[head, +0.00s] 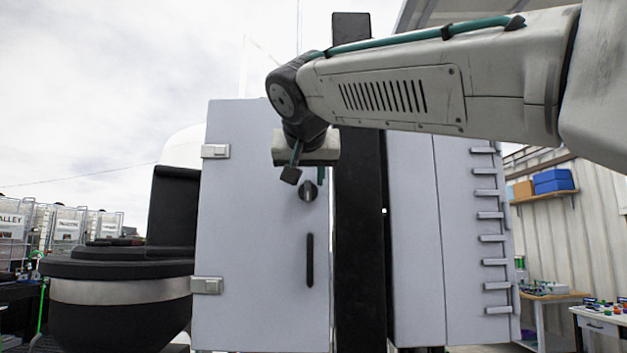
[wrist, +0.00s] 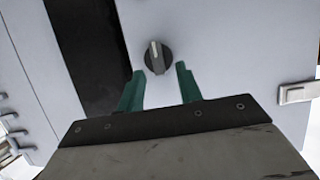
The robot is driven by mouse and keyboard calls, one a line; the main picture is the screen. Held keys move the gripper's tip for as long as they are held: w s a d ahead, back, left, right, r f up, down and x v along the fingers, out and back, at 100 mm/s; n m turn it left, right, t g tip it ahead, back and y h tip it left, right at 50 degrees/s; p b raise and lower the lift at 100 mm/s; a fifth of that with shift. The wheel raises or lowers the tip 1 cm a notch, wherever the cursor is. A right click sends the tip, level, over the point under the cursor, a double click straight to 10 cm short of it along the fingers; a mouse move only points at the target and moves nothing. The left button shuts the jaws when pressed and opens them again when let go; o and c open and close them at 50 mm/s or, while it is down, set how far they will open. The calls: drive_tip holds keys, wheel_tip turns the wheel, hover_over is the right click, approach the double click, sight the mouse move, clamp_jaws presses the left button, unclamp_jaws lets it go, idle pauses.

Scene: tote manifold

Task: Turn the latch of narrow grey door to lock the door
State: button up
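The narrow grey door (head: 250,240) stands in the middle of the head view, with hinges on its left side and a dark vertical handle (head: 310,260). It looks shut against its frame. The latch (head: 308,191) is a dark round knob with a lighter grip bar, above the handle near the door's right edge. In the wrist view the latch (wrist: 157,57) shows its bar close to upright. My gripper (head: 306,178) is in front of the door at latch height. Its two green fingers (wrist: 158,82) are spread, with nothing between them, just short of the latch in the wrist view.
A black post (head: 360,240) stands right of the door. Another grey cabinet panel (head: 475,240) with several hinges is beyond it. A black round vessel (head: 115,280) stands to the left. Workbenches (head: 600,320) and a shelf (head: 545,197) are at the far right.

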drive_tip(key=shift+w+f, duration=0.3)
drive_tip(key=shift+w, duration=0.35)
clamp_jaws()
drive_tip(key=shift+d, duration=0.15)
